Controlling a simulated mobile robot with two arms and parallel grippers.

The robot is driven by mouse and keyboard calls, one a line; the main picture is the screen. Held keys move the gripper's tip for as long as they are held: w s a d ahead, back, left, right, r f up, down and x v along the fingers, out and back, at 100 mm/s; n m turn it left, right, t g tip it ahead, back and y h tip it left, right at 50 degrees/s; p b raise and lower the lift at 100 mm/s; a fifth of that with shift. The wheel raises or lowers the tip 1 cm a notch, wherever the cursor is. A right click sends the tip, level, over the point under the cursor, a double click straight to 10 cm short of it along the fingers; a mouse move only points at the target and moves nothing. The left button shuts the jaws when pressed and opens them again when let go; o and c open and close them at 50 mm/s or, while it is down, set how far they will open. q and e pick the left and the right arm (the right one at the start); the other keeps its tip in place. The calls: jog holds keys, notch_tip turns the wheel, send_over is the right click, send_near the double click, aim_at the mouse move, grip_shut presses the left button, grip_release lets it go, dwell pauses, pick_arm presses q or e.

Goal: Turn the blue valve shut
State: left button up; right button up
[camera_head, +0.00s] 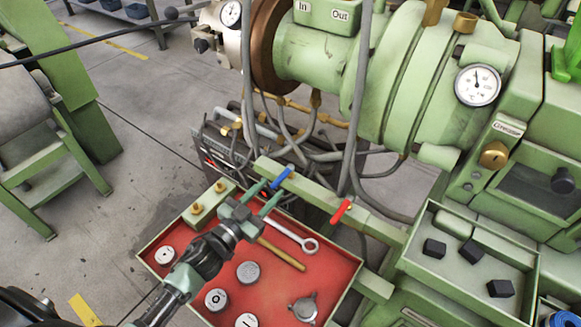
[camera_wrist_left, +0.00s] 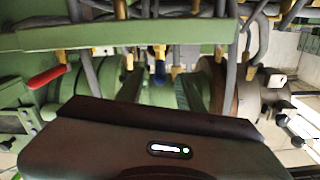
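The blue valve handle (camera_head: 282,179) sits on a green bar among the hoses, slanting up to the right in the head view. It also shows small near the middle of the left wrist view (camera_wrist_left: 160,72). My left gripper (camera_head: 272,190) points at it with its two teal fingers spread apart. The fingertips are close to the near end of the blue handle; I cannot tell whether they touch it. My right gripper is not in view.
A red valve handle (camera_head: 341,211) sits right of the blue one on the green bar (camera_head: 318,193). Below is a red tray (camera_head: 330,262) with a wrench (camera_head: 290,234) and round knobs. A green tray (camera_head: 425,272) with black blocks stands at right. Hoses hang behind the handles.

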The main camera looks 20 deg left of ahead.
aim_at(284, 173)
pick_arm(q)
jog(key=x, duration=0.3)
jog(key=shift+w+d+r, duration=0.15)
jog(key=shift+w, duration=0.2)
jog(key=shift+x, duration=1.15)
jog(key=shift+w+d, duration=0.2)
jog(key=shift+w, duration=0.3)
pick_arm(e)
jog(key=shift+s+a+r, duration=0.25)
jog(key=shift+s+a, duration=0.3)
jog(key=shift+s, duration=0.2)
pick_arm(q)
grip_shut()
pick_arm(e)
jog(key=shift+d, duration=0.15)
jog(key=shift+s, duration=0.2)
